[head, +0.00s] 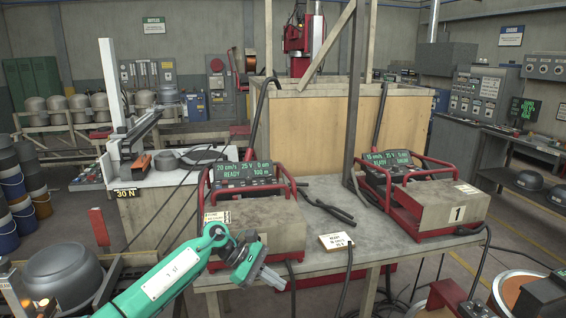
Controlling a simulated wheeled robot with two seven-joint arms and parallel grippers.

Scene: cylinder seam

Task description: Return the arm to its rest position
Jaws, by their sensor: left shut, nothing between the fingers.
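My left arm (176,277) is green and comes in from the bottom left. My left gripper (273,279) is grey, shut and empty, at the near left edge of the grey worktable (300,265). In the picture it lies just below the left welding unit (262,228), which has a red frame and a lit display; I cannot tell the gap between them. My right gripper is not in view.
A second red-framed welding unit (440,205), marked 1, stands at the table's right. A small sign (336,241) lies between them. Black cables hang over the table's front edge. A large grey pot (62,278) stands at the lower left.

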